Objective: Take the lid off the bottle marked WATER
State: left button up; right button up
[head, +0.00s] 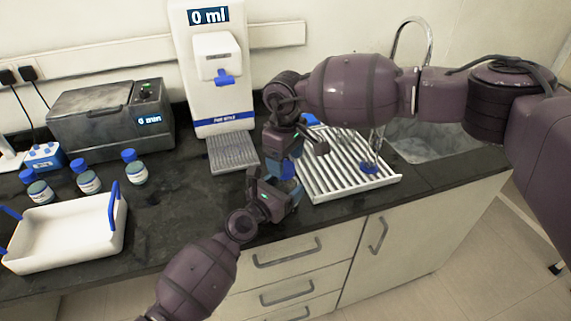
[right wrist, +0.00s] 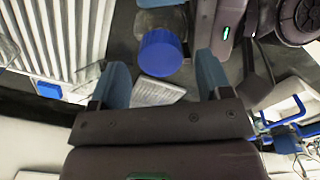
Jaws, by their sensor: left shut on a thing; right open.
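A bottle with a blue lid (right wrist: 160,52) is held by my left gripper (head: 287,190); the right wrist view shows the lid, with only a little of the bottle body at the top edge. In the head view the grippers mostly hide this bottle, and no label on it can be read. My right gripper (head: 288,162) is above it. In the right wrist view its open fingers (right wrist: 163,82) are either side of the lid's line and apart from the lid.
Three blue-lidded bottles (head: 87,181) stand at left near a white tray (head: 65,240) with blue handles. A white drying rack (head: 350,185) with a blue item (head: 370,168), a dispenser reading 0 ml (head: 215,105), a grey machine (head: 95,120) and a sink (head: 435,145) stand around.

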notch_tip(320, 180, up, 2)
jog(key=shift+r, duration=0.1)
jog(key=m, duration=0.6)
jog(key=shift+s+a+r, duration=0.1)
jog(key=shift+a+r, duration=0.05)
jog(key=shift+a, duration=0.05)
jog(key=m, duration=0.6)
jog(key=shift+a+r+m, duration=0.15)
jog(key=shift+r+m, duration=0.1)
jog(key=shift+m, duration=0.15)
jog(key=m, duration=0.7)
jog(key=shift+r, duration=0.3)
jog(key=m, duration=0.7)
jog(key=shift+r, duration=0.3)
jog(key=m, duration=0.4)
jog(key=shift+r, duration=0.15)
jog(key=m, duration=0.4)
jog(key=shift+r, duration=0.2)
jog(key=m, duration=0.4)
jog(key=shift+d+r+m, duration=0.15)
jog(key=shift+d+m, duration=0.05)
jog(key=shift+m, duration=0.1)
jog(key=m, duration=0.3)
jog(key=shift+d+r+m, duration=0.1)
jog(key=shift+d+m, duration=0.05)
jog(key=shift+m, duration=0.25)
jog(key=shift+f, duration=3.95)
